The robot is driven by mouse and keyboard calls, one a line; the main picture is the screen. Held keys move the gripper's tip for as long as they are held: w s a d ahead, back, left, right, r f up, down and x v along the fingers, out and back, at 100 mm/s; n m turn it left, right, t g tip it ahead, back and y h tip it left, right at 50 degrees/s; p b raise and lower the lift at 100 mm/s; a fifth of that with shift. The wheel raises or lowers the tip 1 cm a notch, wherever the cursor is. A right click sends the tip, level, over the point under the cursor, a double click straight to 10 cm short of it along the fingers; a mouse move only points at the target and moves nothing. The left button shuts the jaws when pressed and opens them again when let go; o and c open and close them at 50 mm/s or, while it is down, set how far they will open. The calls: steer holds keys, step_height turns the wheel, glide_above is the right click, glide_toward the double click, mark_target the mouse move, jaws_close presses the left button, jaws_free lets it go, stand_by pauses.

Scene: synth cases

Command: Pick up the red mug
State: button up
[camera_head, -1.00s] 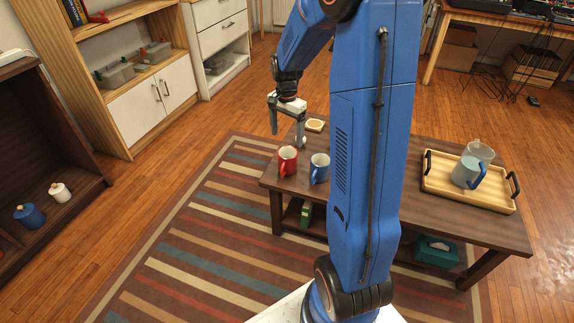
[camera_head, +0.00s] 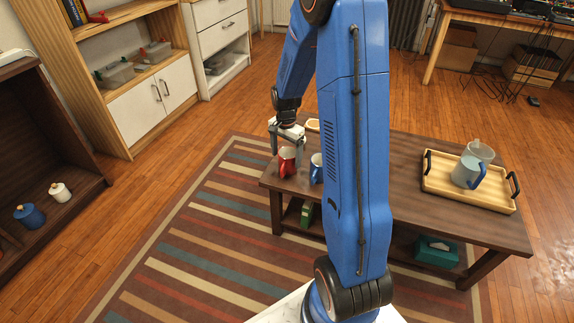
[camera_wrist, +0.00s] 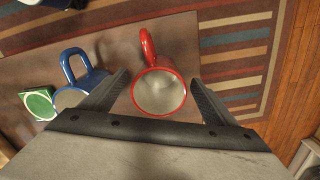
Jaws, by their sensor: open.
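The red mug (camera_head: 287,163) stands upright near the left end of the dark wooden table (camera_head: 410,215). My gripper (camera_head: 287,152) is at the mug's rim level or just above it, open, in the head view. In the wrist view the red mug (camera_wrist: 160,92) lies between the two spread fingers of my gripper (camera_wrist: 160,88), with space on both sides. Its handle points to the top of that picture and its inside is pale and looks empty. A blue mug (camera_head: 316,170) stands close by on the right; it also shows in the wrist view (camera_wrist: 72,98), just beyond the left finger.
A green-and-white item (camera_wrist: 38,103) lies past the blue mug. The striped rug (camera_head: 200,245) is clear.

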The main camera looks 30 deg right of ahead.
steer(key=c, duration=1.3)
steer(key=shift+r, duration=0.1)
steer(key=shift+c, duration=0.2)
